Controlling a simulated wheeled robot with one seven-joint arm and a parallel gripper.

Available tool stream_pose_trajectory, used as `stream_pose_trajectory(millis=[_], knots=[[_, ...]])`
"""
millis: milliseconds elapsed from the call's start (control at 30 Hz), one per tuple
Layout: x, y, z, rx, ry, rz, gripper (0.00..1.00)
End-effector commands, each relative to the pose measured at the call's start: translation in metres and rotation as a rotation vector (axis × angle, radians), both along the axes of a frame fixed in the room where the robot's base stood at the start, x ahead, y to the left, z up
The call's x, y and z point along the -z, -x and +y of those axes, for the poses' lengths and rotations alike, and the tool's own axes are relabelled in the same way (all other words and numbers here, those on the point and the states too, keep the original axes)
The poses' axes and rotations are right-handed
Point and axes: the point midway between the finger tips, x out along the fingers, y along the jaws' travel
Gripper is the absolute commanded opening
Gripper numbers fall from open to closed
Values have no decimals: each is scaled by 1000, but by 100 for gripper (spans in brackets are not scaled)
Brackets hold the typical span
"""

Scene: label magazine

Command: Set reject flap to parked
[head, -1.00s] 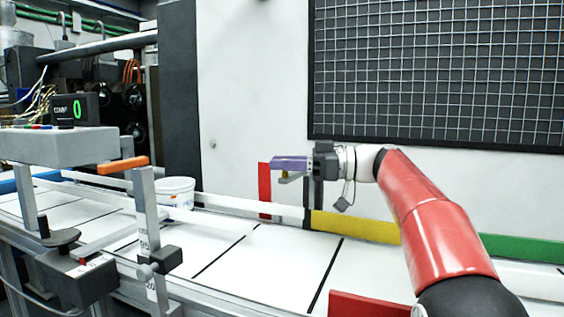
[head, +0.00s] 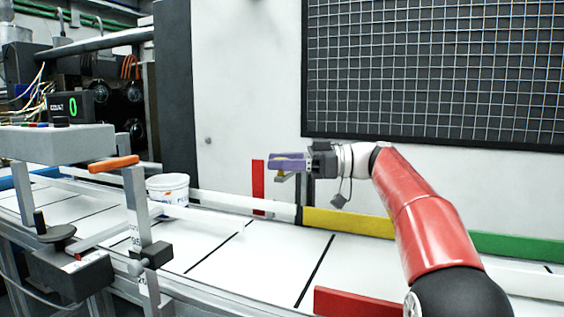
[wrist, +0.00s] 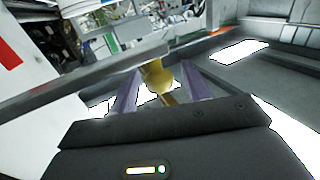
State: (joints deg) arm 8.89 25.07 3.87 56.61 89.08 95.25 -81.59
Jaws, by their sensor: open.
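My gripper (head: 275,161) has purple fingers and is held above the far side of the conveyor, in front of the white wall. A brass knob (head: 280,178) shows just below the fingers in the head view. In the wrist view the brass knob (wrist: 160,76) appears between the open fingers (wrist: 158,90), close to a grey bar (wrist: 70,85) that crosses the picture. I cannot tell whether the fingers touch the knob. A red upright plate (head: 258,185) stands at the far rail beside the fingertips. Which part is the reject flap is not clear; no label is readable.
A white bucket (head: 168,187) stands at the far side of the conveyor (head: 255,260). An orange-handled post (head: 115,162) and a grey counter housing (head: 55,145) stand at left. A red panel (head: 355,302) is at the near edge. Yellow (head: 350,221) and green (head: 520,247) strips line the far rail.

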Motion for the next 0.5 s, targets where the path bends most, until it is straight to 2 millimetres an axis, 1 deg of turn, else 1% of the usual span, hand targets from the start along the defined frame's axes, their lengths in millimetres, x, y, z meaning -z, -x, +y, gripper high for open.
stream_pose_trajectory(millis=[167,267,367,500], knots=[[0,0,0,0,-1,0,48],[0,0,-7,1,-1,-1,48],[0,-1,-22,4,-1,0,48],[0,-1,-47,4,-1,0,48]])
